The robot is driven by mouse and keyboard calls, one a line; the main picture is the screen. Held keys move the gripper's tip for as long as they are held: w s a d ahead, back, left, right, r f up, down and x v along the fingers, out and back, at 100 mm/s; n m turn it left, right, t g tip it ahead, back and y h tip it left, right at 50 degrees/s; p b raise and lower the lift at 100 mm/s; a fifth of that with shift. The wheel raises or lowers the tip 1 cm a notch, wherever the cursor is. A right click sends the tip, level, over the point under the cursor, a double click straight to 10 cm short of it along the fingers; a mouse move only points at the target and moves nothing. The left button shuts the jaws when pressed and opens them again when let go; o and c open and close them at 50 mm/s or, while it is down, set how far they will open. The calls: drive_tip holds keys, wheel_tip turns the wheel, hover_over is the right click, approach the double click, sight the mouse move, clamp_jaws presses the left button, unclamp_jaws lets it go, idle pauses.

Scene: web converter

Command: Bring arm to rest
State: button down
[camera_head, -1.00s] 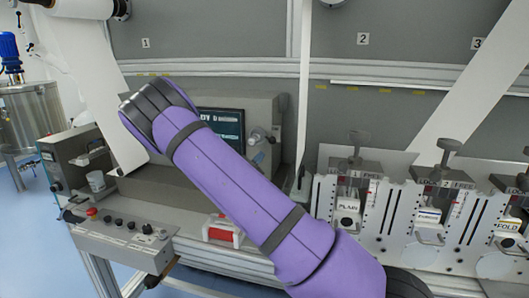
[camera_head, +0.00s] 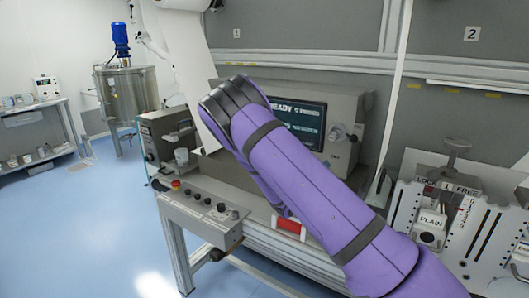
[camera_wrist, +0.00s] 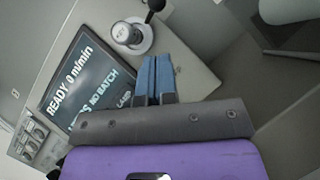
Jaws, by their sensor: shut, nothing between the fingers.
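My purple arm (camera_head: 310,190) reaches up and left across the middle of the head view, in front of the machine. My gripper shows only in the wrist view (camera_wrist: 155,78), where its two blue fingers lie together with nothing between them. The head view does not show the fingers. In the wrist view, the machine's display (camera_wrist: 88,80) reads "READY 0 m/min" and "NO BATCH", just left of the fingers. The same display (camera_head: 300,122) is partly behind my arm in the head view.
A control panel with buttons (camera_head: 205,207) stands at the machine's front left. A red-and-white item (camera_head: 289,226) lies beside my arm. A slotted station marked PLAIN (camera_head: 432,222) is at right. A steel tank (camera_head: 127,95) stands behind at left. Blue floor (camera_head: 95,225) is open at left.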

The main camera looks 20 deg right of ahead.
drive_tip(key=s+d+r+m+g+y, duration=0.1)
drive_tip(key=s+r+m+g+y, duration=0.4)
drive_tip(key=s, duration=0.4)
drive_tip(key=s+d+r+m+g+y, duration=0.1)
drive_tip(key=s+r+m+g+y, duration=0.4)
drive_tip(key=s, duration=0.3)
drive_tip(key=s+a+r+m+t+y, duration=0.1)
drive_tip(key=s+a+r+t+y, duration=0.4)
drive_tip(key=s+a, duration=0.3)
drive_tip(key=s+a+r+t+y, duration=0.4)
drive_tip(key=s+a+y, duration=0.3)
drive_tip(key=s, duration=0.4)
drive_tip(key=shift+s+a+r+m+t+y, duration=0.2)
drive_tip(key=shift+a+r+m+t+y, duration=0.2)
drive_tip(key=shift+a+r, duration=0.2)
